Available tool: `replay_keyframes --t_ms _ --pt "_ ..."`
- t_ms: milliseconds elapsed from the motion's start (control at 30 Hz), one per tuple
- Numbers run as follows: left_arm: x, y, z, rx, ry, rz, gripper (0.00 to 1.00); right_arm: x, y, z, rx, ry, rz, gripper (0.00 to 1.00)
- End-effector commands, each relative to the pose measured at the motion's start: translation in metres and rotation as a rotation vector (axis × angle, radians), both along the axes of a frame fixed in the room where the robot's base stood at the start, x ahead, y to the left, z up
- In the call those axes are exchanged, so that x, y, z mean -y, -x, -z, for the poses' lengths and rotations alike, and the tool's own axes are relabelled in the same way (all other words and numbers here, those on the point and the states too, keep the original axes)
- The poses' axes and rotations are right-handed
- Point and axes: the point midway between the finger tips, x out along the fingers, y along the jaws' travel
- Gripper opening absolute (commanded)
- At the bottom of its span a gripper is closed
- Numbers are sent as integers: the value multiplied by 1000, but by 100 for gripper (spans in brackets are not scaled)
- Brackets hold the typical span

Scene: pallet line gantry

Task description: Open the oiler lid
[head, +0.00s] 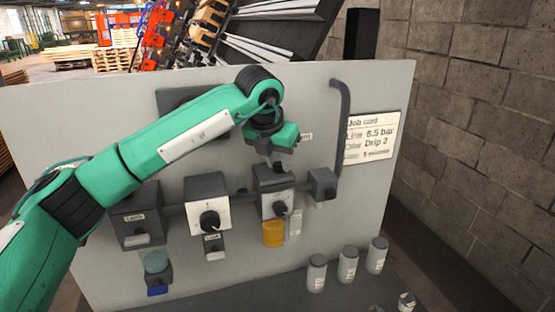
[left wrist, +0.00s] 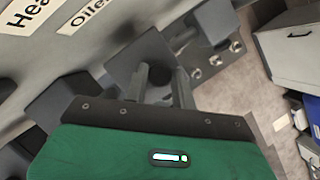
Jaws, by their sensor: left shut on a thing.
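The oiler (head: 277,205) is a light box on the grey panel, with a dial on its front and an amber bowl (head: 273,234) below. Its dark lid (head: 268,178) sits on top and looks closed. My left gripper (head: 276,162) points down right above the lid. In the left wrist view its two grey fingers (left wrist: 163,84) are shut on a small dark round knob (left wrist: 156,70) over a dark square top. The fingers partly hide the knob. My right gripper is in neither view.
A regulator (head: 208,205) and a dark box (head: 138,215) stand left of the oiler. A small dark block (head: 322,184) and a vertical pipe (head: 341,120) are close on its right. Three jars (head: 347,264) stand on the ledge below. A job card (head: 372,137) hangs at right.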

Motion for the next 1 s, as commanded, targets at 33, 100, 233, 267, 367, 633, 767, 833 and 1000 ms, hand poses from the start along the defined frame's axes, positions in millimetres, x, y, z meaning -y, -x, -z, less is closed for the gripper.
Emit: replay_keyframes --t_ms 33,100,233,267,367,633,767,833,1000 --pt "1 0 0 0 0 0 0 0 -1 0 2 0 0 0" --pt "5 -2 0 0 0 0 0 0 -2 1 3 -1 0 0" --pt "24 -8 1 0 1 0 0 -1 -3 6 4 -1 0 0" --pt "30 -9 1 0 2 2 0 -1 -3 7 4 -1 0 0" --pt "49 -16 0 1 0 1 0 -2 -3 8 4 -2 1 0" --pt "79 -26 -1 1 0 -1 0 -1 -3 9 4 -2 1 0" --pt "81 -27 -1 1 0 -2 0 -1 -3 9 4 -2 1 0" --pt "81 -27 -1 1 0 -2 0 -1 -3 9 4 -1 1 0" --pt "81 -27 -1 2 1 -2 30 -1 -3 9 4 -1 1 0"
